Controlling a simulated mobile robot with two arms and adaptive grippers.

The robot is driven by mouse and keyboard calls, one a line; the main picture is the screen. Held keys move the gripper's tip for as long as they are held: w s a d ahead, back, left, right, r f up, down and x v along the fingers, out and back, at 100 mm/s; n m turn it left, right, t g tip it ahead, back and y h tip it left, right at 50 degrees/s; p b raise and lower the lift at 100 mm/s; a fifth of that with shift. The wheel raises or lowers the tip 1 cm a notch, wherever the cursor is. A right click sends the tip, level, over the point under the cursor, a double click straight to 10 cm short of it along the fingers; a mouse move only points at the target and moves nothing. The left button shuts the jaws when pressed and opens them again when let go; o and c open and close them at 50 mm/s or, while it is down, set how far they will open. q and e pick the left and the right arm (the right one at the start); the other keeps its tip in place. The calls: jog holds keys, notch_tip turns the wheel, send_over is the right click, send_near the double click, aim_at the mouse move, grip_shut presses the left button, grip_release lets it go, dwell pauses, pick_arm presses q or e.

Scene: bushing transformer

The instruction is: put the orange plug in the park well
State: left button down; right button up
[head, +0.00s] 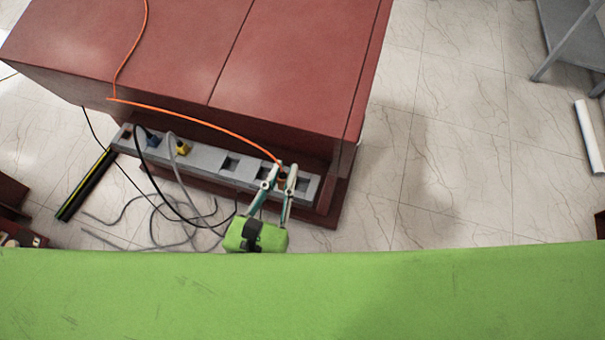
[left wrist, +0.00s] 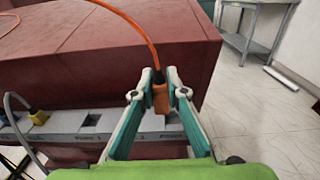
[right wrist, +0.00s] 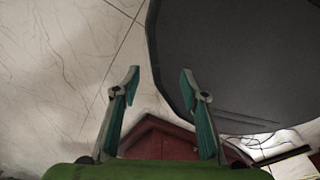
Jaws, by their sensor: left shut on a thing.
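The orange plug (left wrist: 160,98) is held upright between the fingers of my left gripper (left wrist: 159,92), with the orange cable (left wrist: 140,35) rising from its top. In the head view my left gripper (head: 279,174) is at the right end of the grey strip of wells (head: 205,160). The plug is at or just above that end; its lower tip and the well under it are hidden, so I cannot tell whether it is inserted. Labels on the strip are too small to read. My right gripper (right wrist: 160,85) is open and empty, away from the strip.
A blue plug (head: 152,139) and a yellow plug (head: 182,149) sit in wells farther left. An empty square well (head: 230,163) lies between. The red cabinet (head: 290,65) rises behind the strip.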

pick_arm(q)
jog(key=w+d+f, duration=0.1)
jog(key=f, duration=0.1)
jog(key=w+d+f+b, duration=0.1)
jog(key=w+d+f, duration=0.1)
jog(key=f, duration=0.1)
jog(key=shift+w+f, duration=0.35)
jog(key=shift+w, duration=0.05)
jog(key=f, duration=0.2)
jog(key=f+b, duration=0.1)
jog(key=shift+w+d+f, duration=0.1)
jog(key=shift+w+d, duration=0.05)
jog(key=shift+d, duration=0.1)
jog(key=shift+f, duration=0.2)
pick_arm(e)
jog(key=shift+s+d+f, duration=0.2)
jog(key=shift+d+f, duration=0.2)
jog(key=shift+f, duration=0.1)
jog(key=shift+s+d+f, duration=0.15)
jog(key=shift+d+f, duration=0.2)
jog(key=shift+f, duration=0.1)
pick_arm(q)
jog(key=shift+f, duration=0.2)
jog(key=c, duration=2)
grip_release()
jog(key=shift+r, duration=0.1)
pick_arm(e)
jog(key=shift+a+f, duration=0.1)
